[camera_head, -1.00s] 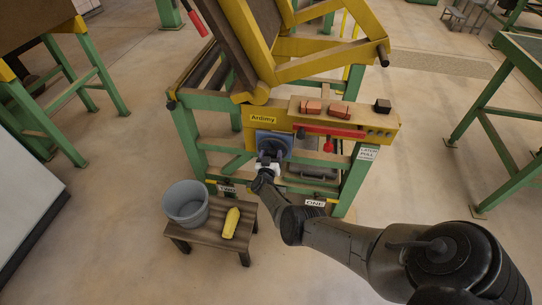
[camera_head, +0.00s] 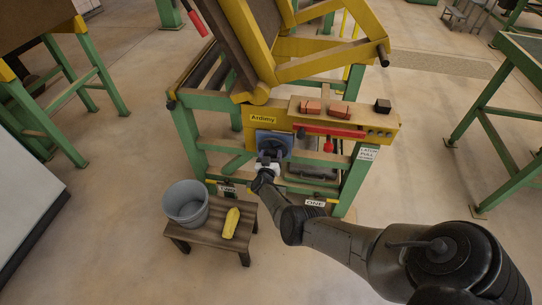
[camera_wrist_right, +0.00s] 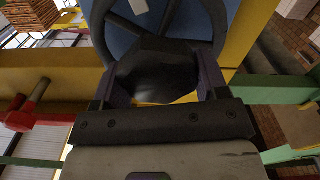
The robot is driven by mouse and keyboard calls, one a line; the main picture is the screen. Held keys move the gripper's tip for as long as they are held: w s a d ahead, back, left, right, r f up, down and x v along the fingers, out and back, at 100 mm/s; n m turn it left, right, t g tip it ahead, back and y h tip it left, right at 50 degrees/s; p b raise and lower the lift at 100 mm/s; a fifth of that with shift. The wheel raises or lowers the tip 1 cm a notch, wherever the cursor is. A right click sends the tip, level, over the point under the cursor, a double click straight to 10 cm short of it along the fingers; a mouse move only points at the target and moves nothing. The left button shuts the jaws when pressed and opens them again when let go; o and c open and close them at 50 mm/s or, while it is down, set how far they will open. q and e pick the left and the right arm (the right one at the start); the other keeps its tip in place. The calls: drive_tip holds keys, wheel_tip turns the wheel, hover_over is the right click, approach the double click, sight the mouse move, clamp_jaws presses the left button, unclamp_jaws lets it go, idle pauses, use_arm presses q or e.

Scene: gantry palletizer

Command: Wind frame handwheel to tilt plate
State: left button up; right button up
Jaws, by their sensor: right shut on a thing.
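The yellow and green frame holds a tilted plate (camera_head: 248,40) that leans up at its top. The handwheel (camera_head: 282,140) is on the frame's front, before a blue panel, and is mostly hidden by my right gripper (camera_head: 268,165). In the right wrist view, the fingers of my right gripper (camera_wrist_right: 160,88) are shut on a dark knob (camera_wrist_right: 155,68) of the handwheel, whose dark rim (camera_wrist_right: 222,20) and spokes show against blue. My left gripper is not in view.
A wooden stool (camera_head: 208,238) with a grey bucket (camera_head: 186,204) and a yellow cloth (camera_head: 231,222) stands left of my arm. A red lever (camera_head: 328,130) and several small blocks are on the yellow beam (camera_head: 375,121). Green tables stand at both sides.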

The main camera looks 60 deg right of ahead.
drive_tip(key=o, duration=0.9)
drive_tip(key=shift+a, duration=0.1)
drive_tip(key=shift+s+a+r+p, duration=0.1)
drive_tip(key=shift+a+p, duration=0.15)
drive_tip(key=shift+p, duration=0.15)
drive_tip(key=p+v, duration=0.5)
drive_tip(key=v, duration=0.8)
drive_tip(key=shift+p, duration=0.35)
drive_tip(key=shift+s, duration=0.1)
